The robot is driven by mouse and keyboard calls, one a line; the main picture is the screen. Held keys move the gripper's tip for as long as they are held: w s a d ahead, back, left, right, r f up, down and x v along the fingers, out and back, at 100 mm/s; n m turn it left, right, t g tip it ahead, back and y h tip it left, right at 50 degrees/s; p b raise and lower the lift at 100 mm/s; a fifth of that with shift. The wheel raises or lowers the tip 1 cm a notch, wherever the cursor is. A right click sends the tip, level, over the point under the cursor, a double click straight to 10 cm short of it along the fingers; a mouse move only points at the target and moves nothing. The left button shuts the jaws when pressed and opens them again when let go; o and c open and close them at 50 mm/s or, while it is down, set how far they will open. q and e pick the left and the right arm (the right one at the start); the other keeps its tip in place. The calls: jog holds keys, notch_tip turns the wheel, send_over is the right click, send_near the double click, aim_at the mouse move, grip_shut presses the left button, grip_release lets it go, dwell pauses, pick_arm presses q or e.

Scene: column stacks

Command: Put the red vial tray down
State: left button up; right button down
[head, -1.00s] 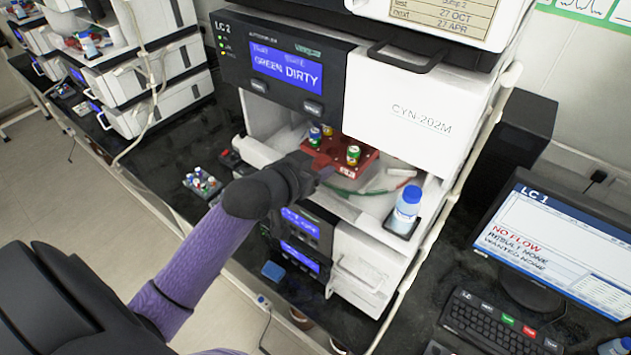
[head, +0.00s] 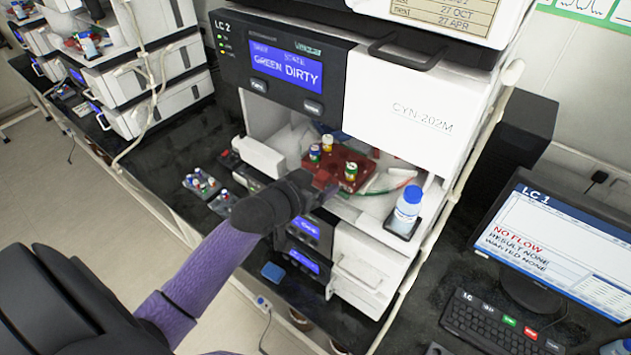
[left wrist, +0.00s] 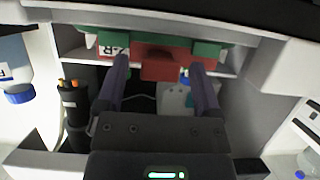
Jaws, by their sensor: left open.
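The red vial tray (head: 322,176) is in the open bay of the LC 2 unit, with several vials, with white, green and yellow colours, standing upright in it. My left gripper (head: 316,187) is open at the tray's near-left edge. In the left wrist view the tray's red tab (left wrist: 160,66) lies between and just beyond the spread fingertips (left wrist: 161,78), with a gap on each side. The head view does not show clearly whether the tray's underside rests fully on the bay floor. My right gripper is not in view.
A blue-capped bottle (head: 407,204) stands at the bay's right. Loose green and red tubing (head: 385,186) runs beside the tray. Small vial racks (head: 201,183) sit on the black bench to the left. The LC 2 display (head: 286,66) reads GREEN DIRTY. A monitor (head: 565,250) stands at right.

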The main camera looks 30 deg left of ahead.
pick_arm(q)
jog(key=shift+r, duration=0.15)
jog(key=d+v, duration=0.1)
jog(key=v, duration=1.1)
jog(key=s+f+n+g+y, duration=0.1)
jog(key=s+f+g, duration=0.35)
jog(key=f, duration=0.95)
jog(key=s+f+g+y, duration=0.1)
jog(key=s+f+g, duration=0.3)
jog(key=f, duration=0.9)
jog(key=s+d+f+m+g, duration=0.1)
jog(key=s+d+f+g, duration=0.1)
jog(key=s+d+f, duration=0.5)
jog(key=s+d+f+m+g, duration=0.15)
jog(key=s+f, duration=0.25)
jog(key=s, duration=0.6)
notch_tip(320, 180, down, 24)
jog(key=s+a+g+b, duration=0.1)
jog(key=a+b, duration=0.1)
jog(key=b, duration=2.1)
jog(key=shift+s+f+h, duration=0.2)
jog(key=shift+s+h, duration=0.1)
jog(key=shift+s, duration=0.1)
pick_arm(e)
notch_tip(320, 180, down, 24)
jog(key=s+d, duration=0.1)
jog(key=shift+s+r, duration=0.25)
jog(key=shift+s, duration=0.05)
